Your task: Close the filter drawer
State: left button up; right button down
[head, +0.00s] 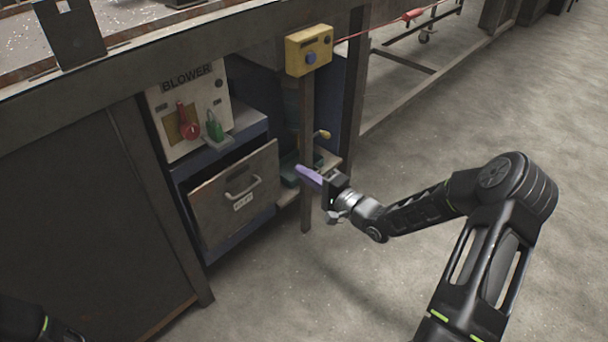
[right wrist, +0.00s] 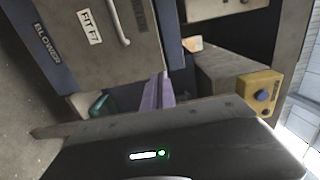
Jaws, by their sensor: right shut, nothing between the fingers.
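The filter drawer (head: 228,213) is in the low cabinet under the workbench. Its grey-brown front has a metal handle (head: 242,187) and a small white label. The front stands out from the blue cabinet frame, so the drawer is partly open. In the right wrist view the drawer front (right wrist: 145,55) fills the upper left, with the handle and label. My right gripper (head: 308,176), with purple fingers, is shut and empty to the right of the drawer, apart from the handle. Its fingers show in the right wrist view (right wrist: 158,92). My left gripper is outside the views.
Above the drawer is a BLOWER panel (head: 161,102) with a red lever (head: 188,127) and a green tag (head: 214,127). A yellow button box (head: 308,50) sits on a post near my right gripper. The floor in front is clear.

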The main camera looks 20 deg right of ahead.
aim_at(266, 148)
jog(key=b+x, duration=0.3)
jog(key=x, duration=0.8)
jog(key=shift+w+b, duration=0.25)
jog(key=shift+b, duration=0.1)
jog(key=b+x, duration=0.1)
jog(key=x, duration=0.3)
jog(key=shift+w+a+b, duration=0.15)
jog(key=shift+w+b, duration=0.15)
jog(key=shift+b, duration=0.05)
jog(key=shift+r, duration=0.25)
jog(key=shift+r, duration=0.1)
